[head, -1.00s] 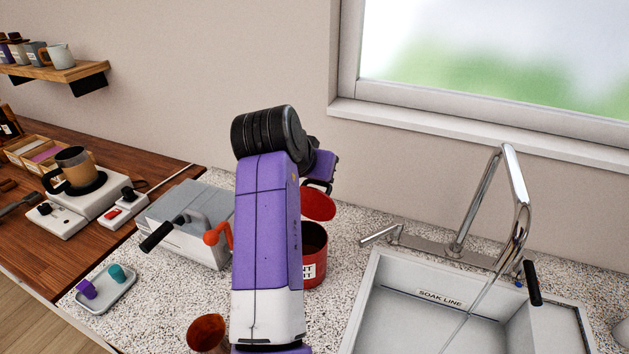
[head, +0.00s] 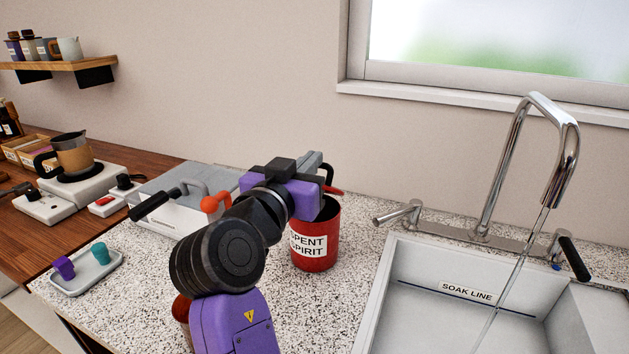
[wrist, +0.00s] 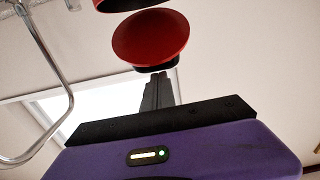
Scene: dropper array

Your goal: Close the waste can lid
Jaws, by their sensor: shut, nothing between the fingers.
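The waste can (head: 318,248) is a red cylinder labelled "SPENT SPIRIT", standing upright on the speckled counter left of the sink. Its red lid (head: 335,191) shows as a thin sliver behind my gripper (head: 313,160); the rest is hidden. A black handle (head: 327,173) shows by the lid. In the wrist view the lid (wrist: 150,38) is a red disc with a dark lower edge, apart from the can's rim (wrist: 125,3), so it is open. My gripper (wrist: 158,78) is shut and empty, its tips close to the lid's dark edge; I cannot tell whether they touch.
The sink (head: 440,318) and running faucet (head: 555,170) are at the right. A tray (head: 90,277) with purple and teal pieces lies front left. The window sill (head: 470,110) is behind.

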